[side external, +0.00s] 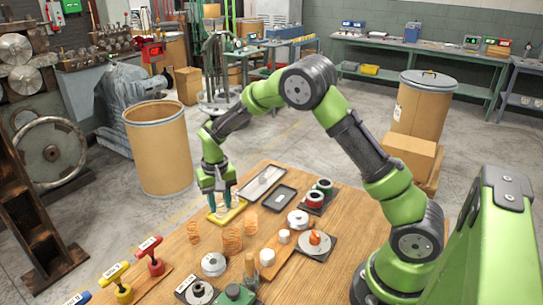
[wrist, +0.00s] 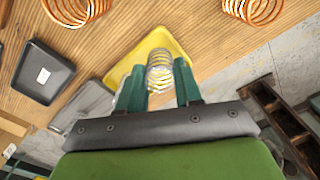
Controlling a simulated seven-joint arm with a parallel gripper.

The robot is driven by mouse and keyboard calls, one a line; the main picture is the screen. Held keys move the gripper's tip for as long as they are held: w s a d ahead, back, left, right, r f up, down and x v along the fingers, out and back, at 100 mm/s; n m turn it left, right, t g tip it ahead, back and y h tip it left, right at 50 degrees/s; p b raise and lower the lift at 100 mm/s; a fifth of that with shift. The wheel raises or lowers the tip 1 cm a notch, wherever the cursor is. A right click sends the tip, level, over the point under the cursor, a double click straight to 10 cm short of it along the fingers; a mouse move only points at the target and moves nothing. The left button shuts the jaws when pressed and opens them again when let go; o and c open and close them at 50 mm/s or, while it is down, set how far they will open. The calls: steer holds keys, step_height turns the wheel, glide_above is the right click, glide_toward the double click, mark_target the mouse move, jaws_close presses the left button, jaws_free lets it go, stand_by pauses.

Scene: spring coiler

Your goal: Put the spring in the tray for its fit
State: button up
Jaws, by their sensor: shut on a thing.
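My gripper (wrist: 160,86) is shut on a silver wire spring (wrist: 160,72), which stands between its two green fingers. In the side view my gripper (side external: 219,203) is low over the yellow tray (side external: 236,213) at the table's far-left edge. In the wrist view the yellow tray (wrist: 135,68) lies under and around the spring. I cannot tell whether the spring touches the tray floor. A dark tray (wrist: 32,85) and a grey tray (wrist: 88,100) lie to the left in the wrist view; the dark one (side external: 279,199) and the grey one (side external: 255,192) also show in the side view.
Several copper springs (side external: 232,240) stand on the wooden table near the yellow tray; two show at the top of the wrist view (wrist: 250,8). Spools (side external: 318,193), white pieces and a round-plated device (side external: 315,244) stand further right.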

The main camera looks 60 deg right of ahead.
steer(key=o, duration=1.2)
steer(key=shift+r, duration=4.55)
steer(key=shift+w+f, duration=0.1)
